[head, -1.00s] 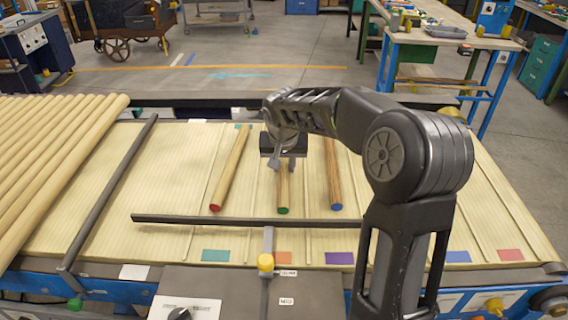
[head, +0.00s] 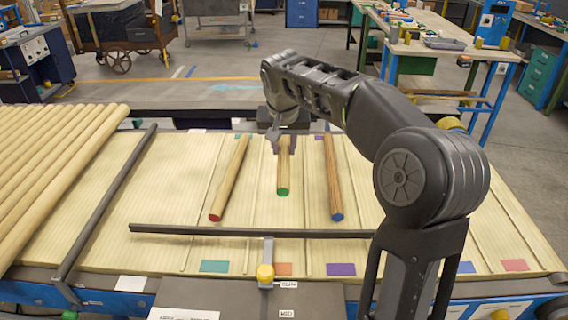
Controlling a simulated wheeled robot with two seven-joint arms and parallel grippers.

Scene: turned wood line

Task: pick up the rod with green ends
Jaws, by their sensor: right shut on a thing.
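The rod with green ends (head: 283,172) is in the middle of three short rods on the pale ribbed bed in the head view. Its near green end shows clearly; its far part is hidden behind my right gripper. My right gripper (head: 282,145) is shut on this rod, from above. The rod looks raised a little from the bed. My left gripper is not in view.
A red-ended rod (head: 229,180) lies to the left and a blue-ended rod (head: 332,178) to the right, both close by. A dark bar (head: 230,231) crosses in front. Long pale rods (head: 50,165) fill the left side.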

